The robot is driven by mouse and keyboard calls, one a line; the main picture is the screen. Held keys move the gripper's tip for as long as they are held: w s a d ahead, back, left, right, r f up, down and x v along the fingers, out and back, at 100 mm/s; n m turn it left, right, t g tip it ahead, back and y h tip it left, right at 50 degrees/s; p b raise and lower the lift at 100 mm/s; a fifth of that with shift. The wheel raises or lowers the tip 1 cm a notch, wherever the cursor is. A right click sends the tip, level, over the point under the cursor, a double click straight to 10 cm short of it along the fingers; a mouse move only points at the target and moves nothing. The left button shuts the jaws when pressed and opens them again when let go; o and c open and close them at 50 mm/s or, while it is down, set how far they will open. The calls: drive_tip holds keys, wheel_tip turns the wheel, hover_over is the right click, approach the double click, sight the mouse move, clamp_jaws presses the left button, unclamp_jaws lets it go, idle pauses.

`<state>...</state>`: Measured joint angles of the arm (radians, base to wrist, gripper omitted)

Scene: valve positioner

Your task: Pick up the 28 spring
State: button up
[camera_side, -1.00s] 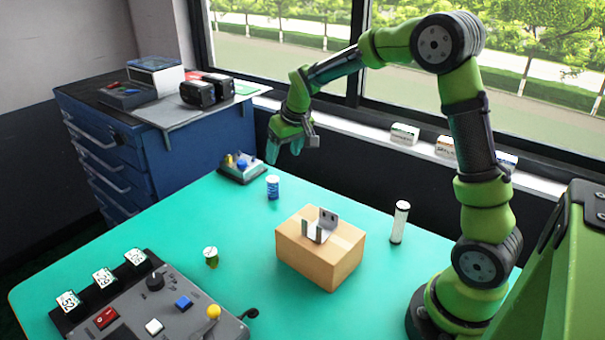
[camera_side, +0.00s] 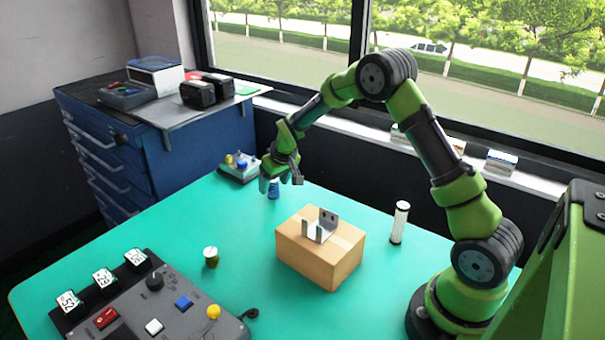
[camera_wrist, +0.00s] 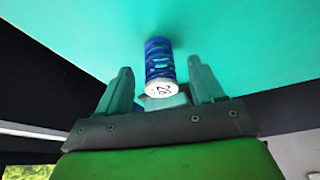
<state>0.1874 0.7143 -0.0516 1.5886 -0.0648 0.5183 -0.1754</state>
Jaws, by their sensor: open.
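The 28 spring (camera_wrist: 159,62) is a blue coil with a white end cap marked 28. In the wrist view it stands between the two fingers of my gripper (camera_wrist: 162,82), with a gap on each side. In the side view the blue spring (camera_side: 274,189) stands on the green table, its top partly hidden by the fingers. My gripper (camera_side: 280,180) is open, points down and is right at the spring's top. Whether a finger touches it, I cannot tell.
A cardboard box (camera_side: 310,262) with a metal bracket (camera_side: 321,228) stands to the right. A white cylinder (camera_side: 399,222) stands beyond it.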

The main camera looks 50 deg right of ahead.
drive_tip(key=shift+x, duration=1.25)
drive_tip(key=c, duration=1.1)
